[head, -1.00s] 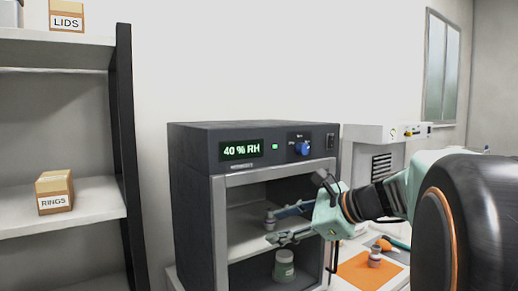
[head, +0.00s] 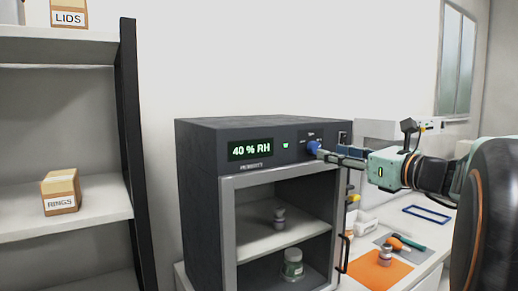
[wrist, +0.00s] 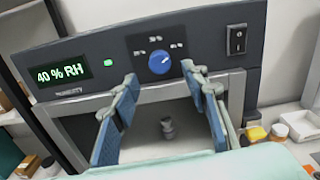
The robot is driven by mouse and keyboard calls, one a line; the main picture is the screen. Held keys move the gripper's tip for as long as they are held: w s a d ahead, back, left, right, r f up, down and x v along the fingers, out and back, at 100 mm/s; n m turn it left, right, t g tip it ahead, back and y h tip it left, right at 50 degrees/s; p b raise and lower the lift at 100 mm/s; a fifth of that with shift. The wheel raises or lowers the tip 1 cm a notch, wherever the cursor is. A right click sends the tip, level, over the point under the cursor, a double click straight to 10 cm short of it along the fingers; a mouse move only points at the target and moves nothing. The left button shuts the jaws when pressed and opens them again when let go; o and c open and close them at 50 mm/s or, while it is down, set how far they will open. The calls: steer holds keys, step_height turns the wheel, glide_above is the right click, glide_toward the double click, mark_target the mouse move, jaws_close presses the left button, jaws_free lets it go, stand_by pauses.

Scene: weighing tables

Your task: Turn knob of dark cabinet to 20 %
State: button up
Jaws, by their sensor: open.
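The dark cabinet (head: 205,190) has a lit display (head: 251,149) reading 40 % RH. Its blue round knob (wrist: 160,63) sits on a dark panel with small marks around it; a pale pointer line on the knob points to the upper right. In the head view the knob (head: 313,147) is partly covered by my fingertips. My gripper (wrist: 160,82) is open, with its blue-padded fingers spread to either side below the knob in the wrist view. The knob lies in line with the gap between them. I cannot tell whether either finger touches it.
A rocker switch (wrist: 236,39) is right of the knob. Below, the open-fronted cabinet holds a small grey item (head: 280,217) and a jar (head: 292,265). An orange mat (head: 378,272) and a white tray (head: 362,222) lie to the right. A shelf (head: 90,205) stands left.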

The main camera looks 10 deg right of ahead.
mark_target(314, 148)
steer(key=x, duration=0.5)
steer(key=shift+w+a, duration=0.1)
steer(key=shift+w, duration=0.25)
steer(key=shift+c, duration=0.6)
jaws_close()
